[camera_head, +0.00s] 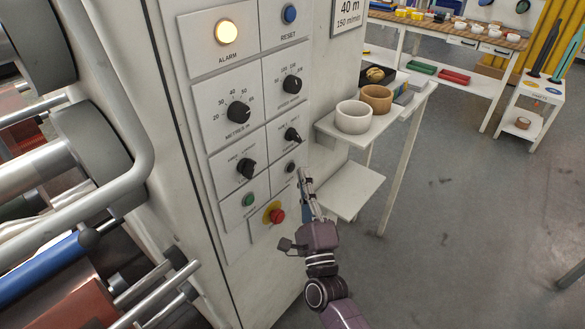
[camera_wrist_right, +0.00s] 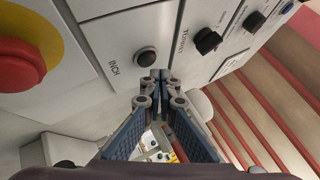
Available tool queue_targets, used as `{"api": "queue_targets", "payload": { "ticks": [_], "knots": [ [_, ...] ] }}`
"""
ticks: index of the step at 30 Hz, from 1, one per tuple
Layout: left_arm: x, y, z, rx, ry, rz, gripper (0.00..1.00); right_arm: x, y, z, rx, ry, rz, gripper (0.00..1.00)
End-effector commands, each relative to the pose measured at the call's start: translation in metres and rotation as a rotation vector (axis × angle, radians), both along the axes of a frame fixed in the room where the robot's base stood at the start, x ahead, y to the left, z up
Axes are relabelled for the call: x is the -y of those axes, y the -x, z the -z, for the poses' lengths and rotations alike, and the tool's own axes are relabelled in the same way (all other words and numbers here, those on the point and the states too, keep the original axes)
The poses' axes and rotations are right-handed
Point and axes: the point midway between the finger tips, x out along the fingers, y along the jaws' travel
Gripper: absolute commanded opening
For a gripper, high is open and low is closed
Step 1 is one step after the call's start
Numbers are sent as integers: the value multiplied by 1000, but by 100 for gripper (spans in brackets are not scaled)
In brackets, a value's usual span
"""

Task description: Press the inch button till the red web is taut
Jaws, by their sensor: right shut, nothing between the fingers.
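The inch button (camera_head: 291,167) is a small dark round knob on the white control panel. In the right wrist view it sits beside the label INCH (camera_wrist_right: 146,57). My right gripper (camera_head: 303,176) is shut and empty, its fingertips just right of the button in the head view. In the right wrist view the closed tips (camera_wrist_right: 160,75) are just below and right of the button; I cannot tell whether they touch the panel. Red web (camera_head: 72,297) shows among the rollers at lower left, partly cut off; its tension cannot be told. My left gripper is not in view.
The red stop button (camera_head: 277,215) is below left of the inch button, and the green button (camera_head: 248,200) is left of it. The alarm lamp (camera_head: 227,32) glows amber. A white side table (camera_head: 375,126) with tape rolls stands right of the panel. Open floor lies further right.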

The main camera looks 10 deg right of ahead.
Motion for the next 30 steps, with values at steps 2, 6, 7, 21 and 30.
{"api": "queue_targets", "payload": {
  "ticks": [2, 6, 7, 21, 30],
  "knots": [
    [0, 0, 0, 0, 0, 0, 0, 0, 0, 0, 0, 0, 0, 0],
    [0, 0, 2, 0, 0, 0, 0, -2, -3, 1, 0, -1, 0, 0],
    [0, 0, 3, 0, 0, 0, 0, -3, -3, 1, 0, -1, 0, 0],
    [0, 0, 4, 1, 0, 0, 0, -5, -7, 0, 0, 0, 0, 0],
    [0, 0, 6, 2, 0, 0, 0, -7, -9, 1, 0, 0, 0, 0]
  ]
}}
